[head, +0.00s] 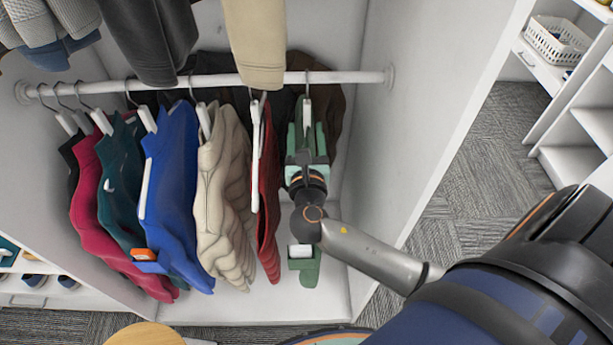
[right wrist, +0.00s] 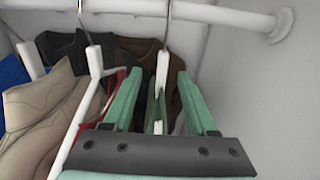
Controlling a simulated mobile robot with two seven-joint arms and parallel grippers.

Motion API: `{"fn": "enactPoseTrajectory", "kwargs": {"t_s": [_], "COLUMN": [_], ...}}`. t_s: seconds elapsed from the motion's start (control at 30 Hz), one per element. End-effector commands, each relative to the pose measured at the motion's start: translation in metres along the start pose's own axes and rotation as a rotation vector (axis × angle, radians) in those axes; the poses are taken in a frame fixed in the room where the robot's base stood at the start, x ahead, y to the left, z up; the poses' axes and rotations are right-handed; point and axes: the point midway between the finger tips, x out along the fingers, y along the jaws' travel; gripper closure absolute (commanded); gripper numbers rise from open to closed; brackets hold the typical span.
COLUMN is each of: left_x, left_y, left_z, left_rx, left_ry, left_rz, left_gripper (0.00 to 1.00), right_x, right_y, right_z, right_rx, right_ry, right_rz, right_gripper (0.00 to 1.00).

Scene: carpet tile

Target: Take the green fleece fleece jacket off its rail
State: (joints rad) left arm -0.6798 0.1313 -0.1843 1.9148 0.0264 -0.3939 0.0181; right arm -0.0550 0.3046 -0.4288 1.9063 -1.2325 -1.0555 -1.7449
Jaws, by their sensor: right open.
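The green jacket (head: 309,274) hangs near the right end of the rail (head: 345,77), seen nearly edge-on. My right arm and gripper cover most of it in the head view; its lower end shows below my wrist. Its white hanger (right wrist: 162,75) shows in the right wrist view. My right gripper (head: 306,128) is open, with mint-coloured fingers pointing up toward the rail. In the right wrist view its fingers (right wrist: 160,100) stand on either side of the hanger's lower part, with a visible gap on each side. Contact with the jacket cannot be told. My left gripper is not in view.
A red garment (head: 268,190) and a white hanger (head: 256,150) are close to the left. Beige (head: 222,190), blue (head: 172,180), dark teal and crimson garments hang further left. A brown garment (head: 328,105) is behind. The closet side wall (head: 410,120) stands right; garments hang above.

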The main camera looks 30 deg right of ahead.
Motion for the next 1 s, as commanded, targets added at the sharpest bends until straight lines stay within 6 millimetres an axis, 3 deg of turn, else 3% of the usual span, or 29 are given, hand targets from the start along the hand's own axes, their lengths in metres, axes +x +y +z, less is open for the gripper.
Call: {"fn": "enactPoseTrajectory", "kwargs": {"t_s": [0.1, 0.33, 0.6, 0.9, 1.0], "left_x": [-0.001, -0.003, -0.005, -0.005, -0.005], "left_y": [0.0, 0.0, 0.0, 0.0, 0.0], "left_z": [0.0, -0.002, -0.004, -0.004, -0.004], "left_rx": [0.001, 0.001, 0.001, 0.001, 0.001], "left_ry": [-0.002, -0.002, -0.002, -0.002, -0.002], "left_rz": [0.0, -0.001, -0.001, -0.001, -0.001], "left_gripper": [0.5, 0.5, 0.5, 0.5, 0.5], "right_x": [0.019, 0.036, 0.074, 0.079, 0.079], "right_y": [-0.001, -0.002, -0.005, -0.005, -0.005], "right_z": [0.001, 0.001, 0.002, 0.001, 0.001], "right_rx": [-0.001, 0.002, 0.003, 0.004, 0.004], "right_ry": [-0.002, 0.001, 0.001, 0.003, 0.003], "right_rz": [-0.001, -0.001, 0.0, 0.001, 0.001], "right_gripper": [0.43, 0.43, 0.43, 0.43, 0.53]}}
